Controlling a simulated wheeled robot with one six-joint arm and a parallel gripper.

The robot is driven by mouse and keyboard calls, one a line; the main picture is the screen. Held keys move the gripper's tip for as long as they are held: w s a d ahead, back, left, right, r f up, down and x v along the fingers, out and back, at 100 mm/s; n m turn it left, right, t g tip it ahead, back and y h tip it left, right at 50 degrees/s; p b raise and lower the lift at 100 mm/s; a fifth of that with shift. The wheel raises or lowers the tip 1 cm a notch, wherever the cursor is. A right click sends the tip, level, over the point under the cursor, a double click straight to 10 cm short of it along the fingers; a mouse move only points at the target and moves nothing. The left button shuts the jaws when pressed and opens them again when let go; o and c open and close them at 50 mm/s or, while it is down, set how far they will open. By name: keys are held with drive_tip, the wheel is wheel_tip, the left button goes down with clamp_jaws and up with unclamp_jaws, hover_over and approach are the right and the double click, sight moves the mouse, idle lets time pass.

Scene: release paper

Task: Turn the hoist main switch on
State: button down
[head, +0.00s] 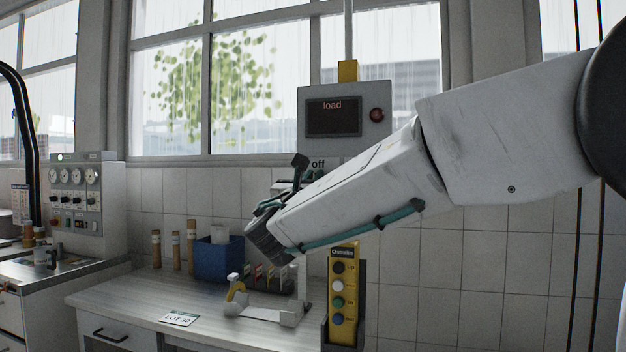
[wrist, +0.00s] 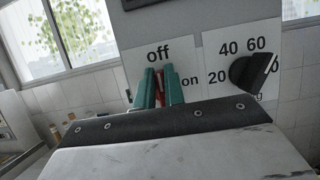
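The hoist main switch (wrist: 160,87) shows as a narrow red handle on the grey hoist control box (head: 346,97), in the wrist view. It points upward, below the word "off"; "on" is printed to its right. My gripper (wrist: 159,88) has its two teal fingers on either side of the handle. They are close together and the red fills the narrow gap, so the gripper looks shut on it. The handle's lower part is hidden behind my gripper body. In the head view, my arm hides the switch; the label "off" (head: 318,164) shows above my gripper.
A black knob (wrist: 249,72) with a number scale sits right of the switch. The display (head: 333,117) reads "load"; a red round part (head: 376,115) is beside it. Below stand a yellow button box (head: 343,295), a blue bin (head: 218,259) and a bench (head: 140,301).

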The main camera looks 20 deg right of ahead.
drive_tip(key=shift+m, duration=0.5)
drive_tip(key=m+g, duration=0.3)
drive_tip(key=m, duration=0.4)
drive_tip(key=f+m+g+h, duration=0.1)
drive_tip(key=m+g, duration=0.1)
drive_tip(key=m, duration=0.5)
drive_tip(key=d+m+g+h, duration=0.1)
drive_tip(key=m+g, duration=0.2)
drive_tip(key=m, duration=0.4)
drive_tip(key=shift+s+f+g, duration=0.2)
drive_tip(key=shift+s+g, duration=0.1)
drive_tip(key=shift+s, duration=0.1)
drive_tip(key=shift+m, duration=0.3)
drive_tip(key=c, duration=1.5)
unclamp_jaws()
